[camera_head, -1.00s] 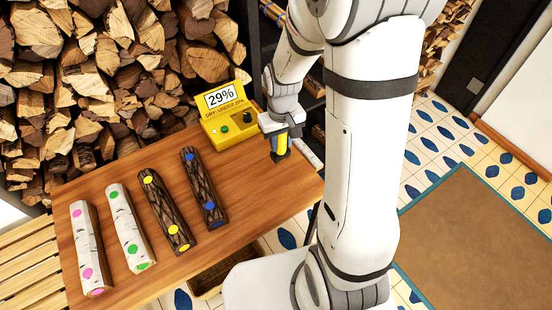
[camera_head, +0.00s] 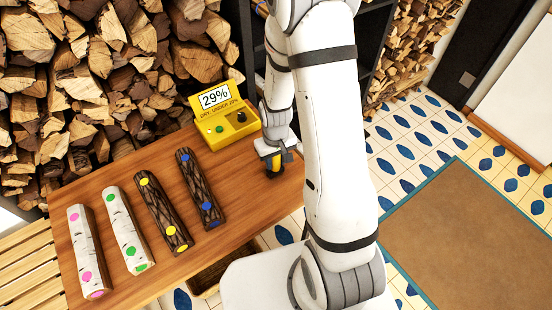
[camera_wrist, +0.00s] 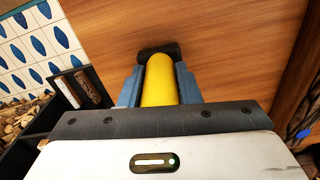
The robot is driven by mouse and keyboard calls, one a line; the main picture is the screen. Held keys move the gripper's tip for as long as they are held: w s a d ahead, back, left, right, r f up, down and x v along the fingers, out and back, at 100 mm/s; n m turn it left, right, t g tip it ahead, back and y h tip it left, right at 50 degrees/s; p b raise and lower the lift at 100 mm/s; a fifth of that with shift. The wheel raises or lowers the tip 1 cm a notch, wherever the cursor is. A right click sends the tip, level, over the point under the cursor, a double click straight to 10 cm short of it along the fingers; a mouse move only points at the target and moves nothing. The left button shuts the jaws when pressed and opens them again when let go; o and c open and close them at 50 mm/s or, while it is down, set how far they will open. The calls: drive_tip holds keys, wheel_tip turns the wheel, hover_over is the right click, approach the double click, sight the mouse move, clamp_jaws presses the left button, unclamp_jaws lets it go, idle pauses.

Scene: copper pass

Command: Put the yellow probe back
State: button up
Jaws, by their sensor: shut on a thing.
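The yellow probe (camera_head: 274,167) is in my gripper (camera_head: 274,163), over the right end of the wooden bench. In the wrist view the yellow probe (camera_wrist: 160,82) lies between the two blue fingers of my gripper (camera_wrist: 160,88), which are shut on it. Its black end (camera_wrist: 158,50) points away from my wrist, toward the wood. I cannot tell whether it touches the bench. The yellow meter (camera_head: 226,138) stands to the left of my gripper. Its display reads 29%, and its top has a green button and a dark round spot.
Several logs with coloured dots lie on the bench (camera_head: 118,182): two pale ones at left, then a dark one with yellow dots and one with blue dots (camera_head: 201,188). Stacked firewood (camera_head: 110,80) stands behind. The bench between the blue-dotted log and my gripper is clear.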

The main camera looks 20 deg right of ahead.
drive_tip(key=shift+f, duration=0.15)
drive_tip(key=o, duration=1)
